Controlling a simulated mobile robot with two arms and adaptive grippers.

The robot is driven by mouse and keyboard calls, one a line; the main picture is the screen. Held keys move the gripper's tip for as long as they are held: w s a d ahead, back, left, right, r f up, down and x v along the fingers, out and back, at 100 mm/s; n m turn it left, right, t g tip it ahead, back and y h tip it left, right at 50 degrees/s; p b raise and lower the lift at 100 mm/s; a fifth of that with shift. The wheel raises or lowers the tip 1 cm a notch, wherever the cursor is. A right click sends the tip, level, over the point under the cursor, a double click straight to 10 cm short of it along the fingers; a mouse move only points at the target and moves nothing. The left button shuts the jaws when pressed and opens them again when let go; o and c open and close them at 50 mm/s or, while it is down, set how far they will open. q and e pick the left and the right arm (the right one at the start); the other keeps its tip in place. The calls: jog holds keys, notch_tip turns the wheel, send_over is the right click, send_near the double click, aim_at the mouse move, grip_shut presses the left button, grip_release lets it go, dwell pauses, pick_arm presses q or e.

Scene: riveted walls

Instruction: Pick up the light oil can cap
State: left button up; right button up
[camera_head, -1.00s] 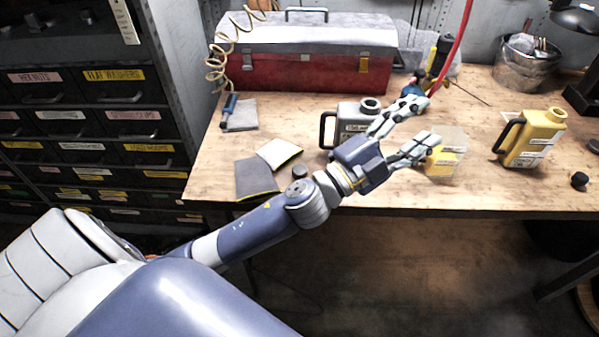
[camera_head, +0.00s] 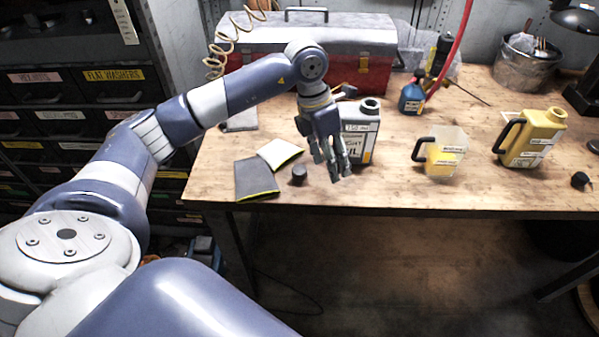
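The grey light oil can (camera_head: 366,136) stands upright on the workbench with its top opening uncapped. A small dark round cap (camera_head: 299,175) lies on the bench in front of it, to the left, beside the grey cloth. My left gripper (camera_head: 333,172) points down in front of the can and hides part of its label. Its fingers are apart, with nothing seen between them. The cap is just left of the fingers, with a small gap in the picture. My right gripper is out of view.
A clear jug with yellow liquid (camera_head: 441,155) and a yellow can (camera_head: 534,140) stand to the right. Two more dark caps (camera_head: 580,180) (camera_head: 593,146) lie at the far right. Folded cloths (camera_head: 256,178) lie left. A red toolbox (camera_head: 345,76) stands behind.

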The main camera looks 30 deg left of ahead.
pick_arm(q)
jog(key=a+y, duration=0.1)
jog(key=a, duration=0.1)
jog(key=a+y, duration=0.1)
jog(key=a, duration=0.2)
jog(key=a+r+n+y, duration=0.1)
jog(key=a, duration=0.2)
jog(key=shift+s+a+g, duration=0.2)
jog(key=shift+s+g, duration=0.1)
jog(key=p, duration=0.1)
send_over(299, 169)
jog(key=f, duration=0.4)
jog(key=shift+s+f, duration=0.25)
jog(key=shift+s, duration=0.05)
jog(key=f, duration=0.1)
jog(key=f+p, duration=0.1)
jog(key=f, duration=0.1)
jog(key=f+p, duration=0.1)
jog(key=f, duration=0.1)
jog(key=shift+w, duration=0.25)
jog(key=shift+f, duration=0.25)
jog(key=c, duration=0.9)
